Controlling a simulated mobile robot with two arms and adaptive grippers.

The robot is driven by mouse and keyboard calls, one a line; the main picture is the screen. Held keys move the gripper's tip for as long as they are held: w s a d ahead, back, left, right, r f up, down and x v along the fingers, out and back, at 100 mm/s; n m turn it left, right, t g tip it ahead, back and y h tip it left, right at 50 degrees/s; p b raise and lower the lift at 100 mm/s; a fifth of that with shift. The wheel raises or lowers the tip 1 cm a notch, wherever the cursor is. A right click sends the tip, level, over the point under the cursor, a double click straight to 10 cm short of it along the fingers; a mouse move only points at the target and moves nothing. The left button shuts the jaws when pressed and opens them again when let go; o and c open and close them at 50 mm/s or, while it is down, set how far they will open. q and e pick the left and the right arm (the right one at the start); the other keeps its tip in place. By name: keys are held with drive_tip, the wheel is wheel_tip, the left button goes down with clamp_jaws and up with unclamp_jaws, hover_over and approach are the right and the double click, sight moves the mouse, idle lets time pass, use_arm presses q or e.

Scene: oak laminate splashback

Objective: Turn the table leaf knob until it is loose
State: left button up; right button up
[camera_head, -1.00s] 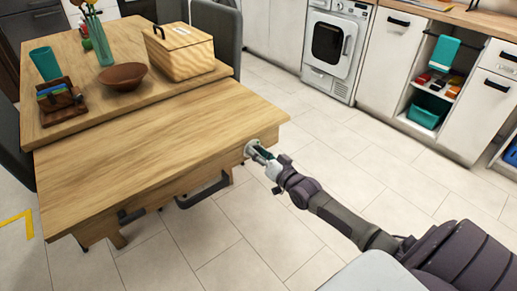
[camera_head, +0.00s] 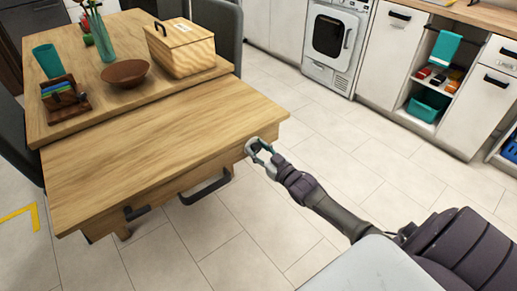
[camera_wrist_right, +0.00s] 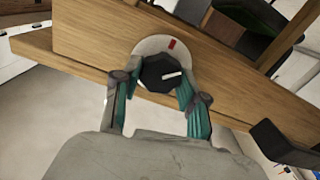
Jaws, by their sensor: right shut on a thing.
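The table leaf (camera_head: 160,150) is a pale oak board at the near end of the dining table. Its knob (camera_wrist_right: 160,73) is dark and faceted with a white pointer line, on a pale round plate (camera_wrist_right: 147,46) with a red mark. The pointer lies nearly level, pointing right, and the red mark is above it. My right gripper (camera_head: 257,149) is at the leaf's right end; in the wrist view its teal-padded fingers (camera_wrist_right: 154,88) are shut on the knob from both sides. In the head view the knob is mostly hidden by the gripper. My left gripper is not in view.
A wooden box (camera_head: 181,48), a brown bowl (camera_head: 125,73), a teal cup (camera_head: 47,61), a vase (camera_head: 101,35) and a dark caddy (camera_head: 65,101) stand on the table (camera_head: 150,93). Black handles (camera_head: 205,190) hang below the leaf. The tiled floor to the right is clear.

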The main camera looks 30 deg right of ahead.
drive_tip(key=shift+f, duration=0.15)
drive_tip(key=o, duration=1.1)
drive_tip(key=shift+o, duration=0.2)
drive_tip(key=shift+s, duration=0.55)
drive_tip(key=s, duration=1.1)
drive_tip(key=shift+d, duration=0.45)
